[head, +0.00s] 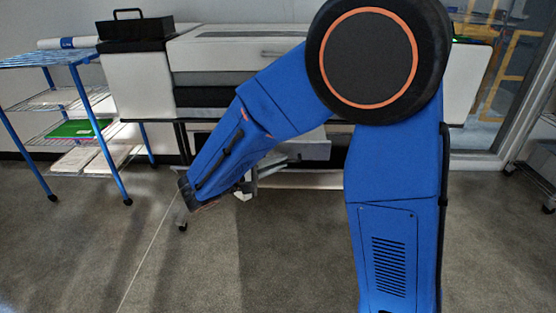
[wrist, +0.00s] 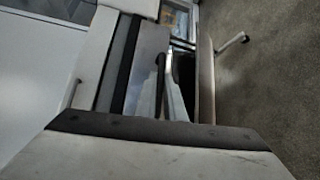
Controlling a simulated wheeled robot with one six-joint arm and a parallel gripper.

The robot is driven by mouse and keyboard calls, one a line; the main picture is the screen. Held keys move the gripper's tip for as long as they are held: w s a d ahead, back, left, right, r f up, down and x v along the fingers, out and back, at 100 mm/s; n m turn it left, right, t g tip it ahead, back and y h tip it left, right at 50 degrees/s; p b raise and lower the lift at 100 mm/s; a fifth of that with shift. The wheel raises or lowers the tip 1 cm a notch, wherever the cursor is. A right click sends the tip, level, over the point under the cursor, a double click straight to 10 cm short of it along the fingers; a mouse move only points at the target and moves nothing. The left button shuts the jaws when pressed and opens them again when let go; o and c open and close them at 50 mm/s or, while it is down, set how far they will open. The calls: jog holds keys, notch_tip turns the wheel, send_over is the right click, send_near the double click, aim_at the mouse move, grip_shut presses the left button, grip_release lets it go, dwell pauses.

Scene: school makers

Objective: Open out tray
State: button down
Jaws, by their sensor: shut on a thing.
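A wide-format printer (head: 240,50) stands against the back wall, with a grey panel that looks like its out tray (head: 312,148) low at its front, partly hidden behind my blue arm. In the wrist view the grey tray panel (wrist: 150,50) runs lengthwise near the middle, beside a dark strip. My gripper (wrist: 165,70) reaches in at the tray, its light fingers close together and shut on a narrow part of it. The exact contact is dark and hard to make out. In the head view my forearm hides most of the gripper.
A blue-framed wire rack (head: 75,100) with a green item and flat boxes stands at the left. A black case (head: 136,28) sits on the printer. A stand foot (wrist: 236,41) juts onto the floor. The grey floor in front is clear.

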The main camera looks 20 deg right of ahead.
jog(key=c, duration=1.8)
grip_release()
jog(key=shift+c, duration=0.2)
jog(key=shift+a, duration=0.1)
jog(key=v, duration=1.7)
jog(key=shift+s, duration=0.1)
